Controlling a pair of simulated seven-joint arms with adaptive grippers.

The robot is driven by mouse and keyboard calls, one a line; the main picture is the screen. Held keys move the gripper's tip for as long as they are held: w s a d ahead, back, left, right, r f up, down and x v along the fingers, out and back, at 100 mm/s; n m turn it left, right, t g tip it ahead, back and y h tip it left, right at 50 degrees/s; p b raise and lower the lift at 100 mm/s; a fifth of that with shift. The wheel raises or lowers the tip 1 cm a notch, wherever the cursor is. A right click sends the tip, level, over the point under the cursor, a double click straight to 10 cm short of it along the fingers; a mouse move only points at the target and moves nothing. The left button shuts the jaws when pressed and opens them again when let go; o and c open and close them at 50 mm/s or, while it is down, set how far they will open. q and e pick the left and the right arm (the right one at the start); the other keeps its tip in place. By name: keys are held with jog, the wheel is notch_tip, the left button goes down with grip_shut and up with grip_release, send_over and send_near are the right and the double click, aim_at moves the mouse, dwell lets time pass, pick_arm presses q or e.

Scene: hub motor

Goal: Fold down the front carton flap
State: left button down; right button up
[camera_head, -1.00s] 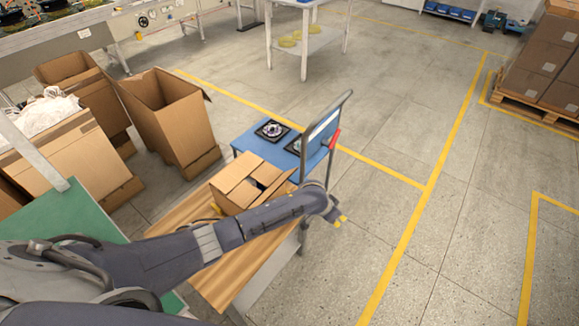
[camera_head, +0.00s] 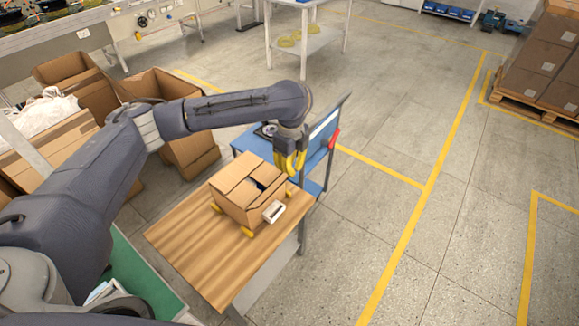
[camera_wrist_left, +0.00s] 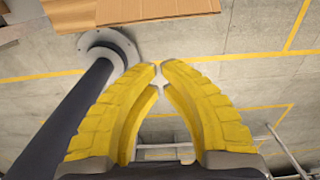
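The carton (camera_head: 236,203) stands on the wooden tabletop. Its top flaps (camera_head: 238,185) lie mostly flat, with a dark gap between them towards the right; I cannot tell each flap's exact angle. My left gripper (camera_head: 291,172) hangs with its yellow fingers pointing down at the carton's far right edge. I cannot tell whether it touches the carton. In the left wrist view the yellow fingertips (camera_wrist_left: 159,70) come together with almost no gap and nothing between them. Brown cardboard (camera_wrist_left: 130,10) shows at that view's top edge. My right gripper is not in view.
Yellow pieces (camera_head: 247,232) sit at the carton's base, and a small white part (camera_head: 273,211) is at its right side. A blue cart (camera_head: 313,160) with an upright handle stands just behind. The wooden tabletop (camera_head: 205,255) is clear in front. Open cartons (camera_head: 190,150) stand at the left.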

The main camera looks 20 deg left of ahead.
aim_at(274, 187)
pick_arm(q)
notch_tip(274, 187, down, 11)
jog(key=shift+f, duration=0.15)
dwell(0.5)
jog(key=shift+a, duration=0.1)
jog(key=shift+w+a+f, duration=0.1)
jog(key=shift+w+a, duration=0.25)
jog(key=shift+a, duration=0.7)
jog(key=shift+w+a+f, duration=0.1)
jog(key=shift+w+a, duration=0.2)
jog(key=shift+a, duration=0.75)
jog(key=shift+w+a+f, duration=0.1)
jog(key=shift+w+a, duration=0.25)
jog(key=shift+a, duration=0.7)
jog(key=shift+w+a+r, duration=0.15)
jog(key=shift+a+r, duration=0.1)
jog(key=shift+a, duration=0.05)
jog(key=shift+w+a, duration=0.3)
jog(key=shift+a, duration=0.3)
jog(key=w+a, duration=0.3)
jog(key=a, duration=0.5)
